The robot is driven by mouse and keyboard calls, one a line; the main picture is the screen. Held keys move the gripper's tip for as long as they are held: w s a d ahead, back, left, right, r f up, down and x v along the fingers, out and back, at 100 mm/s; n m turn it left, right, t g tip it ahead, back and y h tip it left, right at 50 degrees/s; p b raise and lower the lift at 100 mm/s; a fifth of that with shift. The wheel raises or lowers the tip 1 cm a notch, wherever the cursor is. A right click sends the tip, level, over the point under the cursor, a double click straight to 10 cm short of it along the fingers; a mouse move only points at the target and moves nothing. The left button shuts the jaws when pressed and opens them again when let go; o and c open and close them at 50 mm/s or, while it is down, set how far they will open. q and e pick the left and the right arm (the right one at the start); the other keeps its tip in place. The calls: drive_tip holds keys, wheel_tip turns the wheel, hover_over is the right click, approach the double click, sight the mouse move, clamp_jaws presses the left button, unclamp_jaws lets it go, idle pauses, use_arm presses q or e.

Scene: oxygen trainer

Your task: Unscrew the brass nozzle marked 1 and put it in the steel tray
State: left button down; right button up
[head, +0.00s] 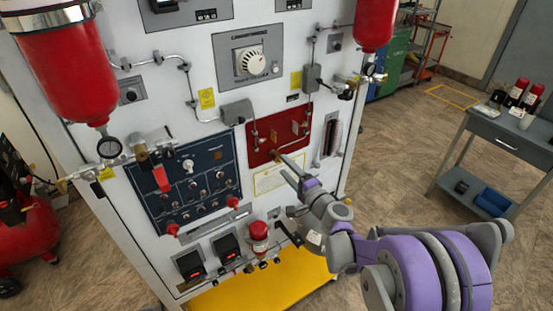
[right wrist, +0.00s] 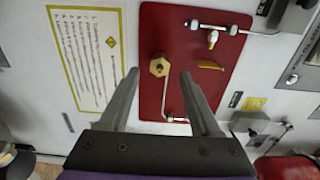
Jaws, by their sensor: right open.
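The brass nozzle (right wrist: 159,65) is a hex-shaped fitting on the red panel (right wrist: 155,25). No number is legible on it. It shows small in the head view, partly hidden by my gripper. My right gripper (right wrist: 159,73) is open, with one finger on each side of the nozzle in the wrist view. I cannot tell whether the fingers touch it. In the head view the right gripper (head: 284,161) reaches the lower part of the red panel (head: 262,133). I cannot make out the steel tray with certainty. My left gripper is out of view.
A brass lever (right wrist: 210,65) and thin metal tubing sit beside the nozzle. A blue switch panel (head: 150,200) is to the left, and red cylinders (head: 62,70) hang on the cabinet. A grey cart (head: 505,137) with bottles stands at right, across open floor.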

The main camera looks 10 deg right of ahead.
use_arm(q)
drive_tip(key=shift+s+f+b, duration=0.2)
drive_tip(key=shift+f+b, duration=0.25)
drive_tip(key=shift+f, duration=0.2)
use_arm(e)
drive_tip(key=m, duration=0.3)
drive_tip(key=shift+w, duration=0.1)
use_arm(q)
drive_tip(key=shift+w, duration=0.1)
use_arm(e)
drive_tip(key=shift+w+m, duration=0.1)
drive_tip(key=shift+m, duration=0.2)
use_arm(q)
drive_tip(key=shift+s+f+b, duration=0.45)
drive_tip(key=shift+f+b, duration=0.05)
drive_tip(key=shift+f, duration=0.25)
use_arm(e)
drive_tip(key=m, duration=0.3)
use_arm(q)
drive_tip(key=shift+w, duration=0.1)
